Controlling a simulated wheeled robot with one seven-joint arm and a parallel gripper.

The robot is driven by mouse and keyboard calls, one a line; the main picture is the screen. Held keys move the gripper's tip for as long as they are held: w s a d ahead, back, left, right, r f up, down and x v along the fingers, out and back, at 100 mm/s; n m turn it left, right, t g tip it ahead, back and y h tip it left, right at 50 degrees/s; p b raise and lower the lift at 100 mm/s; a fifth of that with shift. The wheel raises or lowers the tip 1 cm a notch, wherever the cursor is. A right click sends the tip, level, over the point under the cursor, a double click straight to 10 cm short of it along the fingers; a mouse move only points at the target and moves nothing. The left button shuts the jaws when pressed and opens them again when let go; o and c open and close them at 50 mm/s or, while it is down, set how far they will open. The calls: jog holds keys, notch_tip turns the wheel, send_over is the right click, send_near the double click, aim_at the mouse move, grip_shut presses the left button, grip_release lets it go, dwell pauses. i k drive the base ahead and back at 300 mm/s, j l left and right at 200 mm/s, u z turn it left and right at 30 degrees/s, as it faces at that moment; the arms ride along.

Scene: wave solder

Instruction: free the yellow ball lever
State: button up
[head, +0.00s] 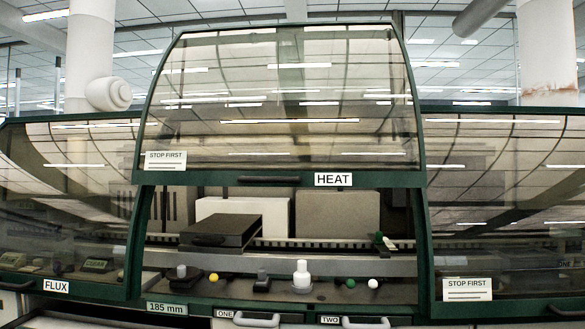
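A small yellow ball (213,278), which looks like the lever's knob, shows low in the open middle bay of the machine. It sits on a dark ledge, just right of a grey knob (181,272). The lever's shaft is too small to make out, and I cannot tell whether anything holds it. My gripper is not in view.
The HEAT hood (280,110) is raised above the bay. A dark box (220,231) stands behind the yellow ball. A white-topped post (301,276), a green ball (350,283) and a white ball (373,283) are to its right. The FLUX hood (62,210) at left is closed.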

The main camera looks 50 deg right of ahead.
aim_at(213, 278)
jog(key=z, duration=2)
jog(key=i+l, duration=0.6)
jog(key=l, duration=0.2)
jog(key=i+l, duration=0.3)
jog(key=l, duration=0.15)
jog(key=j+u, duration=0.05)
